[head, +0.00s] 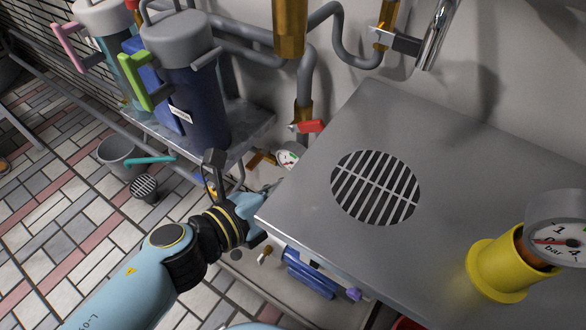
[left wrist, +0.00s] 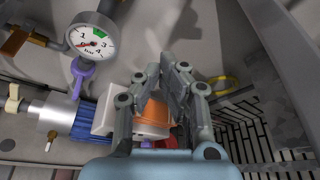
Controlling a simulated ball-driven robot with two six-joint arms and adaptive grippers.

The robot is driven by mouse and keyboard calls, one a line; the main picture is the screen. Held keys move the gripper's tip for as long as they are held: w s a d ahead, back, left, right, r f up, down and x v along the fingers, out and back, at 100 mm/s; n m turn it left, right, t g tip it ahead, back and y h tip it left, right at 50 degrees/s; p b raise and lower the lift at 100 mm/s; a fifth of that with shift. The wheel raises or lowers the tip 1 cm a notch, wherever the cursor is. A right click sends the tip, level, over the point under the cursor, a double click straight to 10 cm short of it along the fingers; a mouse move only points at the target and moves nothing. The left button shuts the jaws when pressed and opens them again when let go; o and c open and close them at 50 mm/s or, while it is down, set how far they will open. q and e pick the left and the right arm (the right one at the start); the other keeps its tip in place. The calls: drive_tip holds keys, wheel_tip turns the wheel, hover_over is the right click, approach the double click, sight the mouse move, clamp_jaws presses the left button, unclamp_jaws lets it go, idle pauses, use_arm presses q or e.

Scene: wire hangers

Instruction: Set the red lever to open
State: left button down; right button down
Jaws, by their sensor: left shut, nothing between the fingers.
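A red lever (head: 310,126) sits on a brass valve on the grey pipe against the wall, just behind the metal table's left edge. Its open or closed setting cannot be told from here. My left arm reaches in from the lower left, and its gripper is mostly hidden beside the table's edge in the head view. In the left wrist view my left gripper (left wrist: 170,82) has its fingers shut with nothing between them. Behind the fingers is an orange part (left wrist: 153,110) in a pale fitting, and a bit of red shows low beside it. My right gripper is not in view.
A metal table (head: 300,207) with a round grille fills the right side. A pressure gauge (head: 288,156) sits near the lever and also shows in the wrist view (left wrist: 91,37). Large lidded canisters (head: 187,90) stand on a shelf at left. A bucket (head: 118,152) is on the floor.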

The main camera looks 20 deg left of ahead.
sight(304, 128)
use_arm(q)
drive_tip(key=w+r+p, duration=0.1)
drive_tip(key=w, duration=0.6)
drive_tip(key=shift+w+d, duration=0.2)
drive_tip(key=shift+d, duration=0.1)
drive_tip(key=shift+r+n+h+p, duration=0.3)
drive_tip(key=shift+r+n+p, duration=0.05)
drive_tip(key=shift+n, duration=0.05)
